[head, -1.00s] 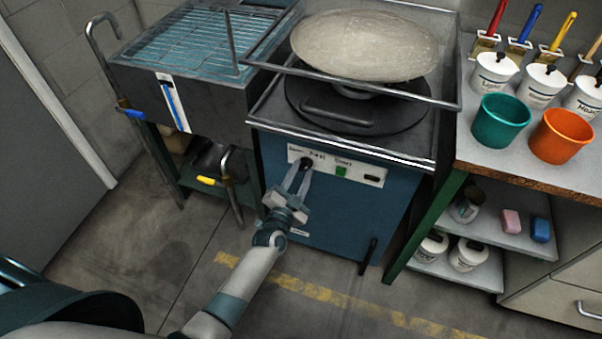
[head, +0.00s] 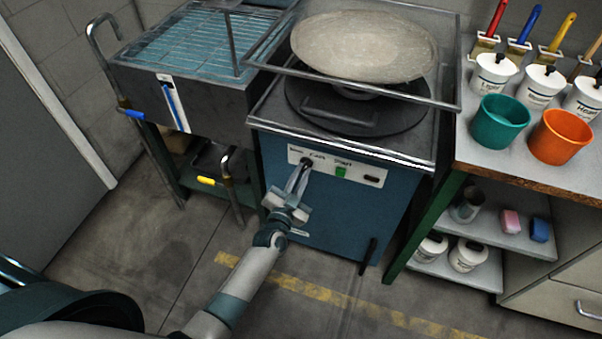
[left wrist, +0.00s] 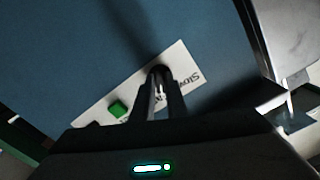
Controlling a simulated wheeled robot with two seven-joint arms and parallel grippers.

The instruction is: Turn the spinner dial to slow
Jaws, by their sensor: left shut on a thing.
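The spinner dial (head: 306,161) is a small dark knob on the white label strip (head: 366,175) of the blue spinner cabinet (head: 330,215). My left gripper (head: 304,167) is shut on the dial, its fingers reaching up to it from below. In the left wrist view the fingers (left wrist: 163,85) close around the dark dial (left wrist: 158,70), which they mostly hide. The word "Slow" shows on the label beside it. Which way the dial points I cannot tell. My right gripper is not in view.
A green button (head: 341,171) and a dark switch (head: 372,179) sit right of the dial. A pale disc (head: 365,46) stands above the cabinet's round plate. A wire-rack basin (head: 190,75) is at left, and a bench with teal (head: 500,123) and orange (head: 561,137) cups at right.

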